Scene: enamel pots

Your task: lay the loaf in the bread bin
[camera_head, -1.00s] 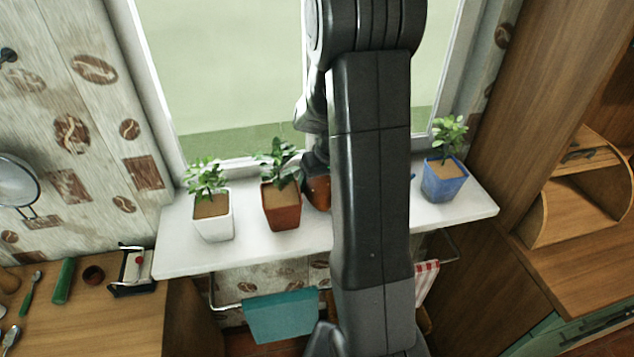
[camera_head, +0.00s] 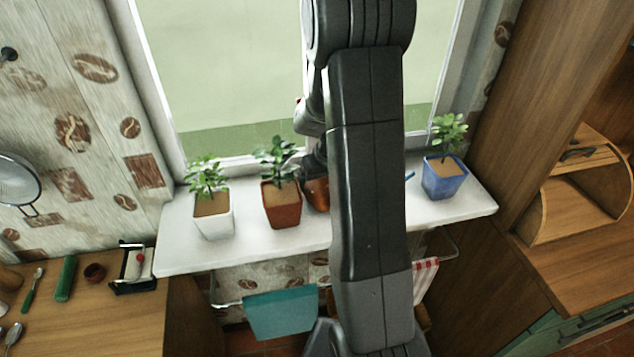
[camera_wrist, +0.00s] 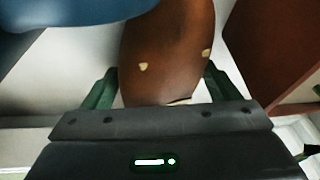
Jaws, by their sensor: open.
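The brown loaf (camera_wrist: 168,45), with a few pale spots, lies on the white windowsill (camera_head: 250,245). In the head view only an orange-brown part of it (camera_head: 318,196) shows, beside the terracotta pot; my arm hides the rest. In the wrist view my gripper (camera_wrist: 158,88) is open, with one green finger on each side of the loaf's near end. I cannot tell whether the fingers touch it. The wooden bread bin (camera_head: 580,205), with curved side walls and an open front, stands on the counter at the right.
A white pot (camera_head: 214,222) and a terracotta pot (camera_head: 282,212) stand left of the loaf, a blue pot (camera_head: 443,183) to its right. A large blue thing (camera_wrist: 70,12) is close to the loaf in the wrist view.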

